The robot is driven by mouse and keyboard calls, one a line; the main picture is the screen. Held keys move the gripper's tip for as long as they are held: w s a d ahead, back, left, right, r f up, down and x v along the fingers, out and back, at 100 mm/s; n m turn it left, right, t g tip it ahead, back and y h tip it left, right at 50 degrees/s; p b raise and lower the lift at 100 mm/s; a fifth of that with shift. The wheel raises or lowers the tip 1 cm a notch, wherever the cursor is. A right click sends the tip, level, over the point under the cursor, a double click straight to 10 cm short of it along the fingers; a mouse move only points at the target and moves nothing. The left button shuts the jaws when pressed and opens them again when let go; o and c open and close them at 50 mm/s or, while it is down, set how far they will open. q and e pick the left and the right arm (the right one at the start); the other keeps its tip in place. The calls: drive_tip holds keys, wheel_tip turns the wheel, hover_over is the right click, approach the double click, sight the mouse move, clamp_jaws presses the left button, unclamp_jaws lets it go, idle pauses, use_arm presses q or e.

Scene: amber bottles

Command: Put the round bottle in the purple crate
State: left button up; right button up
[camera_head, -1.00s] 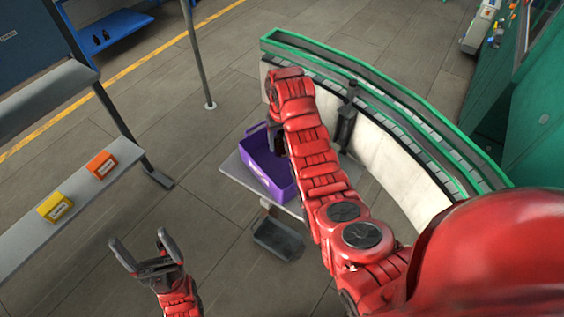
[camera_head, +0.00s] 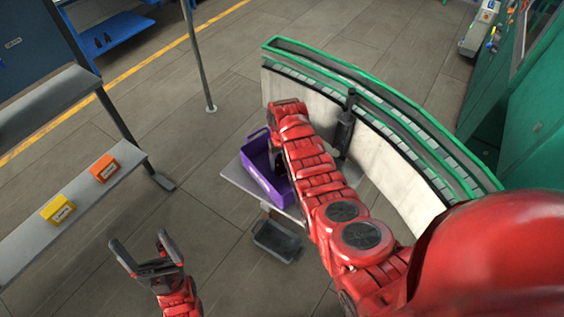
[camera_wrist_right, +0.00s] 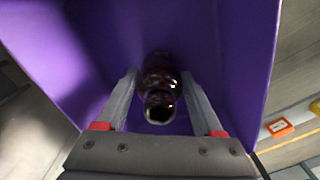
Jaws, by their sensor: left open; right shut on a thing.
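The purple crate (camera_head: 264,181) stands on a small grey table in the head view, partly hidden by my right arm. Its purple inside also fills most of the right wrist view (camera_wrist_right: 225,45). The dark amber round bottle (camera_wrist_right: 160,88) is between the fingers of my right gripper (camera_wrist_right: 160,100), which is shut on it. Its open mouth faces the wrist camera, and the crate's inside shows behind it. Whether the bottle touches the crate floor I cannot tell. My left gripper (camera_head: 148,256) is open and empty over the floor at the lower left.
A curved conveyor with green rails (camera_head: 380,105) runs right of the crate. A grey shelf (camera_head: 28,237) at left holds an orange box (camera_head: 104,168) and a yellow box (camera_head: 57,208). A grey post (camera_head: 198,60) stands behind. A dark tray (camera_head: 277,241) sits below the table.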

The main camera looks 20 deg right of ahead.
drive_tip(key=o, duration=1.4)
drive_tip(key=shift+f, duration=0.15)
